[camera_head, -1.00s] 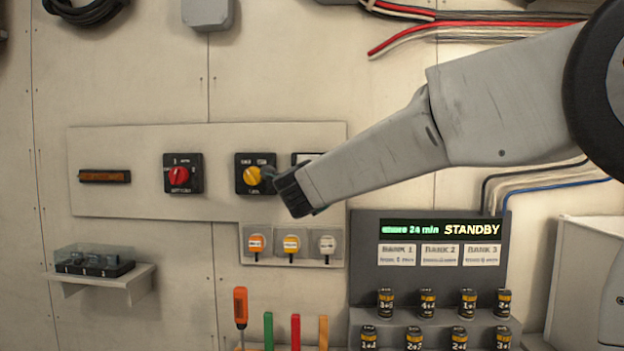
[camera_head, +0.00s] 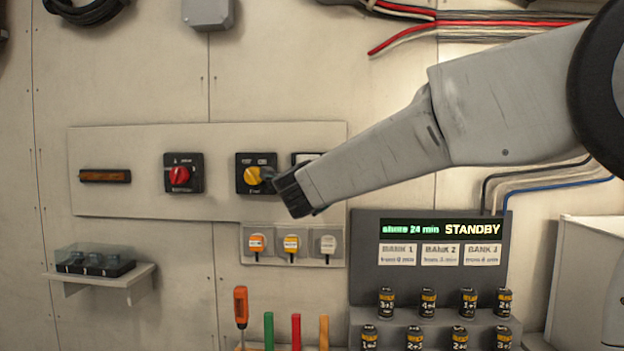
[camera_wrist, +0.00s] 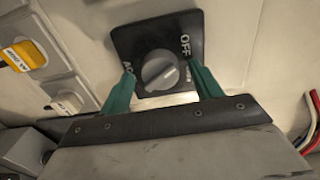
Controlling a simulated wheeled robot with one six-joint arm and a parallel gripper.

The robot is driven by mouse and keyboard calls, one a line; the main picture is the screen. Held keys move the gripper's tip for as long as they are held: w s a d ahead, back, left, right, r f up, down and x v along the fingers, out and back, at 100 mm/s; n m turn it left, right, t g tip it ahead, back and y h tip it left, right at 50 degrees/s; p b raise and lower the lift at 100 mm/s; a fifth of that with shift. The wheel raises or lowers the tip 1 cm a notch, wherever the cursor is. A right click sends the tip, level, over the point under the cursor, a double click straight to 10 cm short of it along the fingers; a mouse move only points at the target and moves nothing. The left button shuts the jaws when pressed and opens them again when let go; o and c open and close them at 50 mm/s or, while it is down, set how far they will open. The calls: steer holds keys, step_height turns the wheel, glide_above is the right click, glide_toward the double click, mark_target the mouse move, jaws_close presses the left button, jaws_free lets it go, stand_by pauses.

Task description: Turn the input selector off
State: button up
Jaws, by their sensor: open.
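In the wrist view, a round grey selector knob (camera_wrist: 160,70) sits on a black square plate (camera_wrist: 137,42). "OFF" is printed at the plate's upper right, and a partly covered label starting with "A" at its left. My gripper (camera_wrist: 160,77) has its two green fingers apart, one on each side of the knob. Whether they touch it cannot be told. In the head view, my gripper (camera_head: 280,181) covers most of the third selector (camera_head: 305,157), whose top edge shows. The exact pointing of the grey knob is hard to read.
A yellow-knob selector (camera_head: 254,175) is just left of my gripper, and a red-knob selector (camera_head: 180,175) farther left. A display reading "STANDBY" (camera_head: 440,229) is at lower right.

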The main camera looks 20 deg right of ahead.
steer(key=v, duration=0.7)
steer(key=shift+s, duration=0.35)
steer(key=shift+a, duration=0.15)
steer(key=s+a+f+n+g+y, duration=0.4)
steer(key=a+f+n+y, duration=0.65)
steer(key=n, duration=0.35)
steer(key=s+f+n+g+y, duration=0.25)
steer(key=s+f+n, duration=0.2)
steer(key=s, duration=0.25)
steer(key=s+d+f+n+g+h, duration=0.1)
steer(key=s+d+f+g+h, duration=0.1)
steer(key=s+d, duration=0.3)
steer(key=s+d+f+n+g+h, duration=0.1)
steer(key=s+d+f+g, duration=0.3)
steer(key=s, duration=0.8)
steer(key=s+d+f+n+g+h, duration=0.2)
steer(key=s+d+f+g+h, duration=0.1)
steer(key=s+d, duration=0.4)
steer(key=s+f, duration=0.1)
steer(key=s, duration=0.1)
steer(key=shift+s+d, duration=0.3)
steer(key=shift+s, duration=0.05)
